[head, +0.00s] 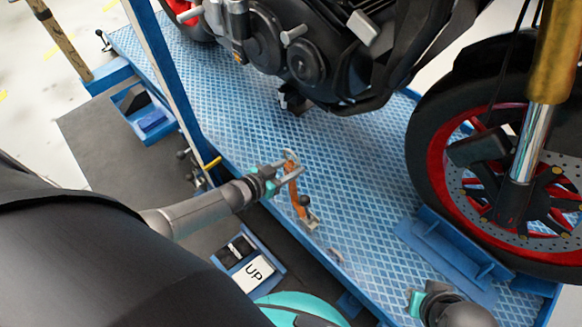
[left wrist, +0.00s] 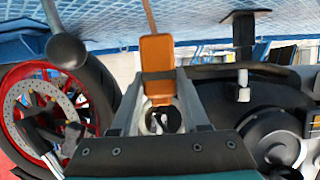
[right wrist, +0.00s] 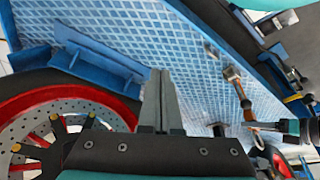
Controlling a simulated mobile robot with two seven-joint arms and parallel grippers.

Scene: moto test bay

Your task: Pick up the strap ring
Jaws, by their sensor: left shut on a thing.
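My left gripper (head: 290,172) is shut on the strap ring (head: 290,156) at the top end of an orange strap (head: 297,200). The strap stands up from a metal fitting (head: 309,223) near the platform's front edge. In the left wrist view an orange piece (left wrist: 157,60) fills the space between the fingertips, with a dark round opening below it. The fingers hide part of the ring. In the right wrist view the orange strap (right wrist: 238,90) runs to my left gripper. My right gripper (right wrist: 160,75) has its fingers together with nothing between them, above the platform near the front wheel.
The blue patterned platform (head: 340,200) carries a motorcycle, with its front wheel (head: 430,150) at the right behind a blue wheel chock (head: 450,250). A blue post (head: 160,60) rises left of my left gripper. An "UP" pedal (head: 252,273) lies at the platform's front side.

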